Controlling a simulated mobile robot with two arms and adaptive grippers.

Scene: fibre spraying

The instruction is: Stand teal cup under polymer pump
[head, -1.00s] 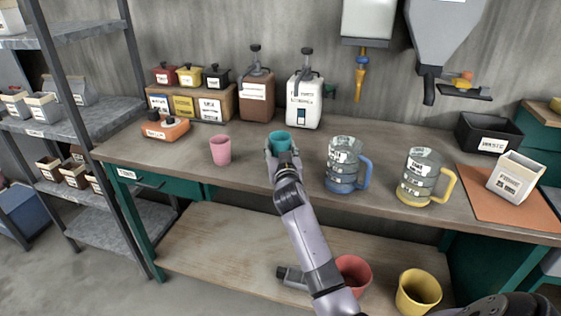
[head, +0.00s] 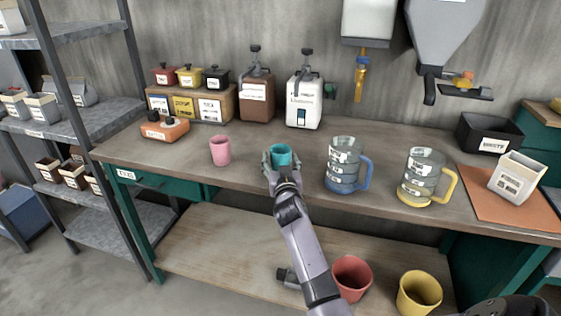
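The teal cup (head: 281,155) is upright in my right gripper (head: 282,162), over the front-middle of the workbench. The gripper's fingers sit on either side of the cup and appear closed on it. Whether the cup's base touches the bench is hidden by the gripper. Two pump dispensers stand at the back of the bench: a white one (head: 305,103) and a brown one (head: 257,97). Their labels are too small to read surely, so I cannot tell which is the polymer pump. The cup is in front of both, apart from them. My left gripper is not in view.
A pink cup (head: 220,150) stands left of the teal cup. A blue-handled jug (head: 343,165) and a yellow-handled jug (head: 420,178) stand to the right. Red (head: 351,278) and yellow (head: 419,292) containers are below. Bench space before the pumps is clear.

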